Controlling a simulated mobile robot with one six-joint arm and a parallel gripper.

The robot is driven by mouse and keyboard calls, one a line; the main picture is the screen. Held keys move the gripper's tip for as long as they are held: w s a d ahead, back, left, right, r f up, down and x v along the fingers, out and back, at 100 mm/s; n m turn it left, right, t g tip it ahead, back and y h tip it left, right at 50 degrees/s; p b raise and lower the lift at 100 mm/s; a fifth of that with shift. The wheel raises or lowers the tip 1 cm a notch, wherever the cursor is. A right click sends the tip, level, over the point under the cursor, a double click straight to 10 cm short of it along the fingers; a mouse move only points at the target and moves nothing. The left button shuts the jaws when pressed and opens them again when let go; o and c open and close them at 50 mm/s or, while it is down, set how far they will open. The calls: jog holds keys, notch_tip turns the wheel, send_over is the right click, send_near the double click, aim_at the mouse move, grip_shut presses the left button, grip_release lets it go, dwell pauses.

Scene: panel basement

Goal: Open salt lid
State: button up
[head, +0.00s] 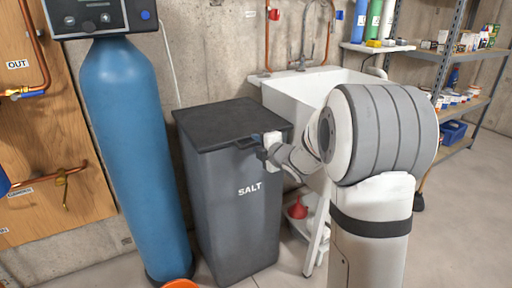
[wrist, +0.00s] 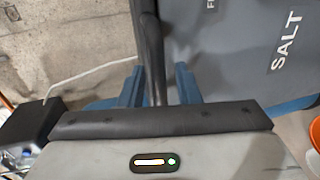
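The salt bin (head: 235,225) is a tall dark grey tub marked SALT, standing beside the blue tank. Its black lid (head: 228,122) lies flat and closed on top. A small dark handle (head: 246,142) sits at the lid's front edge. My gripper (head: 263,155) is at the front right of the lid, close to the handle. In the wrist view, the two blue fingers of my gripper (wrist: 160,84) stand apart, with a dark bar of the lid or handle (wrist: 152,50) between them. A gap shows on the bar's right side. The bin's grey front (wrist: 235,45) is on the right.
A blue tank (head: 130,150) stands close on the bin's left. A white sink (head: 310,90) is behind and right, with a red funnel (head: 297,209) below it. A metal shelf (head: 455,90) is at the far right. Bare floor (head: 455,230) lies at the right.

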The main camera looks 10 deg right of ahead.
jog(key=shift+w, duration=0.1)
jog(key=shift+c, duration=0.4)
grip_shut()
